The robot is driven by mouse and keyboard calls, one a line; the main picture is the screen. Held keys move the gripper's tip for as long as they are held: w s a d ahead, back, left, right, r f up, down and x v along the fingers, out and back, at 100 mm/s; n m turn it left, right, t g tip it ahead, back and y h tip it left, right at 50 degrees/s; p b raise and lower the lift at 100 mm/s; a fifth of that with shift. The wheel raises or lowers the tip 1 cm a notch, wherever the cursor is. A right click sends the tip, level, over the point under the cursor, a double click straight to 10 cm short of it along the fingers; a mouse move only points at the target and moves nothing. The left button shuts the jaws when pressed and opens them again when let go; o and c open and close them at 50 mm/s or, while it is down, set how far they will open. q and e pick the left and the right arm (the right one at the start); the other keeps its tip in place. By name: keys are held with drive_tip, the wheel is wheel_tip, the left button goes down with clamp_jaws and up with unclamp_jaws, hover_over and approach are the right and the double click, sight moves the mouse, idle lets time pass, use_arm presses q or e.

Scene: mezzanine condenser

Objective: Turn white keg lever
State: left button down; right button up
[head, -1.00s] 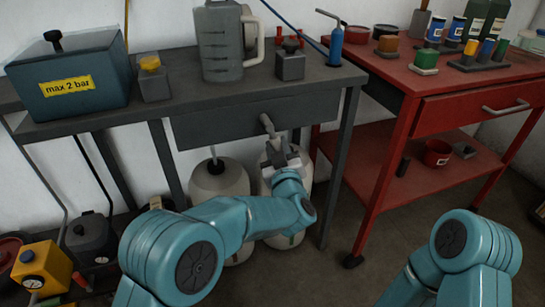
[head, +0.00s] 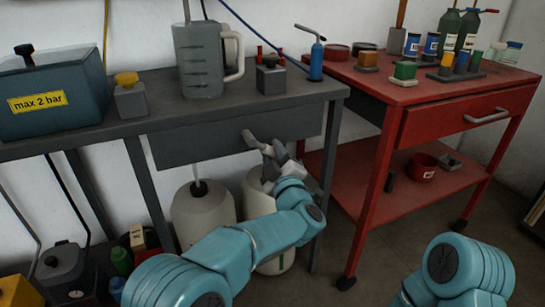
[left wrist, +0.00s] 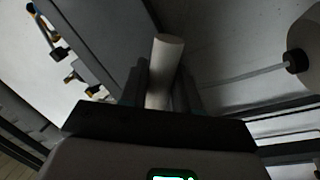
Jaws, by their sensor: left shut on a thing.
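My left gripper (head: 273,163) is in front of the grey bench's drawer front and above the right white keg (head: 258,205). It is shut on the lower end of a pale grey lever (head: 254,138), which slants down to the right. In the left wrist view the same lever (left wrist: 166,62) shows as a pale round bar between my two dark fingers (left wrist: 160,88). My gripper hides part of the right keg's top. The left white keg (head: 203,215) has a black cap with a thin rod. My right gripper is out of view.
The grey bench (head: 150,118) carries a jug (head: 203,60), a blue box (head: 50,95) and small blocks. A red cart (head: 385,170) stands close on the right. A dark can (head: 62,268) and other containers stand on the floor at lower left.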

use_arm(q)
drive_tip(key=shift+w+a+r, duration=0.1)
drive_tip(key=shift+r, duration=0.05)
drive_tip(key=c, duration=1.1)
unclamp_jaws()
drive_tip(key=shift+o, duration=0.7)
drive_tip(key=shift+w, duration=0.1)
drive_tip(key=shift+s+f, duration=0.2)
